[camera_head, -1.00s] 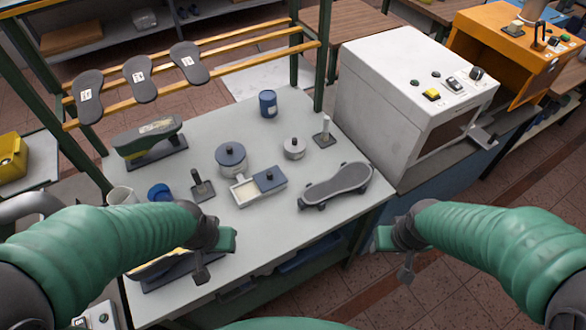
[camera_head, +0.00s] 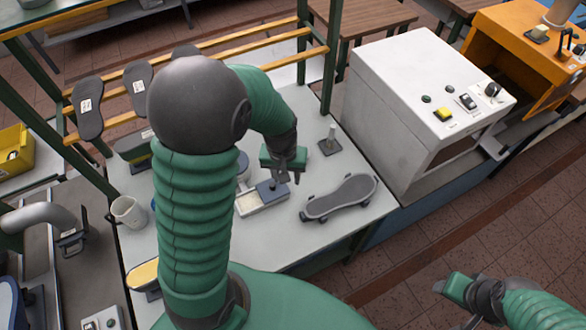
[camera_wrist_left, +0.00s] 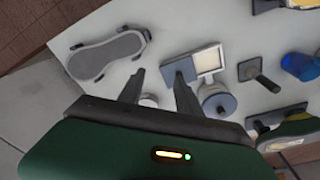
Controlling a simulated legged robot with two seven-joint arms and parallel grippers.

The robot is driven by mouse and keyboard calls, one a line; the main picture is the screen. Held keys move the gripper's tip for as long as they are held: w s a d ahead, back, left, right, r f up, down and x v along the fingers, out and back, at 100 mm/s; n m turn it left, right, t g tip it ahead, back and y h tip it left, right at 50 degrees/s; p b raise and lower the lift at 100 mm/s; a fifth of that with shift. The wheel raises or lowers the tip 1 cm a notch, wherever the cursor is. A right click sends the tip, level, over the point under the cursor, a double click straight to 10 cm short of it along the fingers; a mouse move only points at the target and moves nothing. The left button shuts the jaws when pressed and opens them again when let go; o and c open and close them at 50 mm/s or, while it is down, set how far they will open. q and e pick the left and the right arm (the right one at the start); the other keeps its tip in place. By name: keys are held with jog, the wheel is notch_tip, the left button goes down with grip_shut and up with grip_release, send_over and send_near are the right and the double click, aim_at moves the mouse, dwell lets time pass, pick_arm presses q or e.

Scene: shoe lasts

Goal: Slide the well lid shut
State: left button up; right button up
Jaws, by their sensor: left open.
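The well box (camera_head: 247,204) is a small pale tray with an open whitish well, lying on the grey table; it also shows in the left wrist view (camera_wrist_left: 209,60). Its blue-grey lid (camera_head: 265,192) covers the right end in the head view, with a dark knob on top; the lid also shows in the left wrist view (camera_wrist_left: 180,70). My left gripper (camera_head: 288,177) is open above the lid, close to the knob; in the left wrist view its fingers (camera_wrist_left: 158,76) are apart with nothing held. My right gripper (camera_head: 457,298) is off the table at lower right; its jaws are unclear.
A skateboard-shaped piece (camera_head: 340,197) lies right of the box. A round dark-lidded pot (camera_wrist_left: 217,101) stands beside the box, mostly hidden by my arm in the head view. A post on a base (camera_head: 330,142) stands behind. A white machine (camera_head: 415,100) borders the table's right side.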

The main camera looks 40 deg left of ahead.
pick_arm(q)
jog(key=w+a+r+n+g+p, duration=0.1)
jog(key=w+a+r+n+p, duration=0.1)
jog(key=a+n+p, duration=0.45)
jog(key=m, duration=0.3)
send_near(272, 183)
jog(key=shift+s+d+f, duration=0.2)
jog(key=shift+d, duration=0.15)
jog(key=f, duration=0.3)
jog(key=f+p, duration=0.1)
jog(key=f, duration=0.5)
jog(key=shift+w+a+p, duration=0.1)
jog(key=shift+a+p, duration=0.3)
jog(key=shift+d+r, duration=0.1)
jog(key=shift+d, duration=0.1)
jog(key=shift+c, duration=1.5)
jog(key=shift+d, duration=0.1)
jog(key=c, duration=0.5)
grip_shut()
pick_arm(e)
jog(key=w+v, duration=0.2)
jog(key=v, duration=0.7)
jog(key=shift+s+r, duration=0.3)
jog(key=shift+r, duration=0.15)
